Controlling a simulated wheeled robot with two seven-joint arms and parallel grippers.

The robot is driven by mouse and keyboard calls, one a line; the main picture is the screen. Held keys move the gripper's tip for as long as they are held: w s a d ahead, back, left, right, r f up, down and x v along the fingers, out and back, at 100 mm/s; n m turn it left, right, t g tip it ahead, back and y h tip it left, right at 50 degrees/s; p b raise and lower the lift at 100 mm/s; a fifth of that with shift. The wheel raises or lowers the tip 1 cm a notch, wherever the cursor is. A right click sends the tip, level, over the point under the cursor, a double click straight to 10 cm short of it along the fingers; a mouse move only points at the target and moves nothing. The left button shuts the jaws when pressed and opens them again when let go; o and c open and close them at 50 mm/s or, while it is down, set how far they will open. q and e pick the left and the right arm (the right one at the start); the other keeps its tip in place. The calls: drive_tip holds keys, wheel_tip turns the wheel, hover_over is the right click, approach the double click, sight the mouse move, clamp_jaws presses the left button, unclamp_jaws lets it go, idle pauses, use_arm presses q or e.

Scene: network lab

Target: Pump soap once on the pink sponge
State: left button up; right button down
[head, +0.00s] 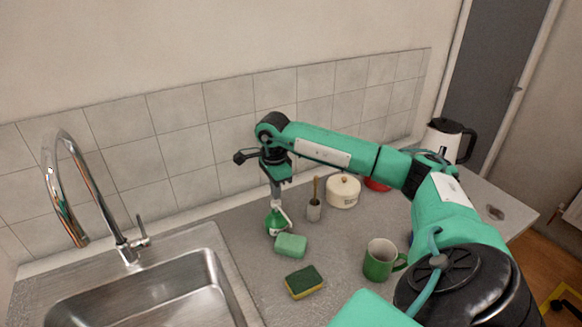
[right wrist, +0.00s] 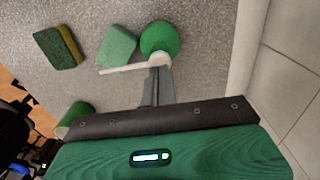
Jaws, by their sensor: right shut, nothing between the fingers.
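A green soap bottle (head: 274,224) with a white pump top stands on the counter right of the sink; it also shows in the right wrist view (right wrist: 160,37). My right gripper (head: 276,196) points down, shut and empty, right over the pump head, seemingly at or touching it. The white spout (right wrist: 125,69) reaches toward a mint-green sponge (head: 291,246), which lies beside the bottle. A yellow sponge with a dark green top (head: 304,282) lies nearer me. No pink sponge shows, and no soap is visible on either sponge. My left gripper is not in view.
A green mug (head: 380,260) stands to the right. A brush in a holder (head: 314,207), a cream lidded pot (head: 343,191) and a white kettle (head: 446,140) stand behind. The steel sink (head: 150,290) and tall tap (head: 75,180) are left. The tiled wall is close behind the bottle.

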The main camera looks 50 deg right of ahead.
wheel_tip(320, 180, up, 6)
drive_tip(key=p, duration=0.3)
idle(0.7)
